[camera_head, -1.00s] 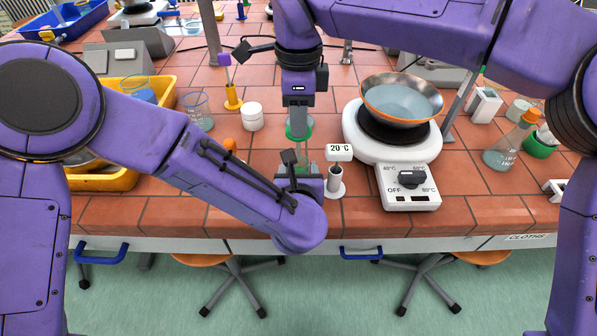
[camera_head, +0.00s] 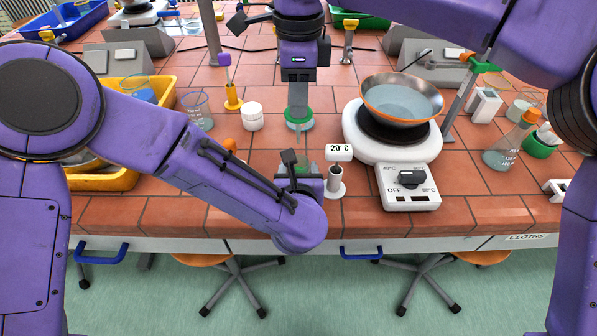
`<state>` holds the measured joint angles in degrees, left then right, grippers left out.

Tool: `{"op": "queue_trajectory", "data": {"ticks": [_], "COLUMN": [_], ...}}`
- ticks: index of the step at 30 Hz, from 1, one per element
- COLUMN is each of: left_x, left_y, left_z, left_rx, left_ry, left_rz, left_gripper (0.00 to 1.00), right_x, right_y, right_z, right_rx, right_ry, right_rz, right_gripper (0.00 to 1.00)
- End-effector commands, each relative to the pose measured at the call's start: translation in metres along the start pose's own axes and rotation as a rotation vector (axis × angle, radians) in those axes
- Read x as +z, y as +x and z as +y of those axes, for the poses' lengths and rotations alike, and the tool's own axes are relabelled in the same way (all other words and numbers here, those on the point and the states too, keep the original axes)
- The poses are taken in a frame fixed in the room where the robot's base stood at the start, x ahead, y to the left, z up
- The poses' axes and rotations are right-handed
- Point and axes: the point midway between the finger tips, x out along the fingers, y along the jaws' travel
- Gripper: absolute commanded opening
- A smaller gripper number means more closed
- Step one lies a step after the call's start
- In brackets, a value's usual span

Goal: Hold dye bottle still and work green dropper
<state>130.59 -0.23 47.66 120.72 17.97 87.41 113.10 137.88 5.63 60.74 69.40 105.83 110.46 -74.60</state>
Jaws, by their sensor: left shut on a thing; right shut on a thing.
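My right gripper (camera_head: 299,106) is shut at the upper middle, above and beyond my left one. A green part (camera_head: 298,114), apparently the green dropper's top, shows at its fingertips, with a pale, clear part just below. The dropper's lower end is hard to make out. My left gripper (camera_head: 299,168) is shut low over the front of the bench. A small greenish part of the dye bottle (camera_head: 305,165) shows between its fingers; its own body hides the rest. The green part and the bottle look apart in the picture.
A white hotplate (camera_head: 410,196) with a metal bowl (camera_head: 401,98) stands to the right. A 20°C display (camera_head: 339,152) on a stand is close beside my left gripper. A white jar (camera_head: 252,117), a beaker (camera_head: 197,110) and a yellow tray (camera_head: 128,178) are at left.

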Motion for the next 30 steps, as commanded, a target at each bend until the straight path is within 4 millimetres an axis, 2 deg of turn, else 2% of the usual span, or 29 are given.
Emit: {"op": "queue_trajectory", "data": {"ticks": [4,11,12,15,25,30], "left_x": [0.000,0.000,0.000,0.000,0.000,0.000], "left_y": [0.000,0.000,0.000,0.000,-0.005,-0.039], "left_z": [0.000,0.000,0.000,0.000,-0.001,0.000], "left_rx": [0.000,0.000,0.000,0.000,-0.002,-0.003], "left_ry": [0.000,0.000,0.000,0.000,0.000,0.000], "left_rz": [0.000,0.000,0.000,0.000,0.000,0.000], "left_gripper": [0.23,0.23,0.63,0.89,0.89,0.89], "right_x": [0.000,0.000,0.000,0.000,0.000,0.000], "right_y": [-0.009,-0.010,-0.010,-0.010,-0.010,-0.010], "right_z": [0.000,0.000,0.000,0.000,0.000,0.000], "right_rx": [-0.001,0.000,0.000,0.000,0.000,0.000], "right_ry": [0.001,0.000,0.000,0.000,0.000,0.000], "right_rz": [-0.001,-0.001,-0.001,-0.001,-0.001,-0.001], "right_gripper": [0.00,0.00,0.00,0.00,0.00,0.00]}}
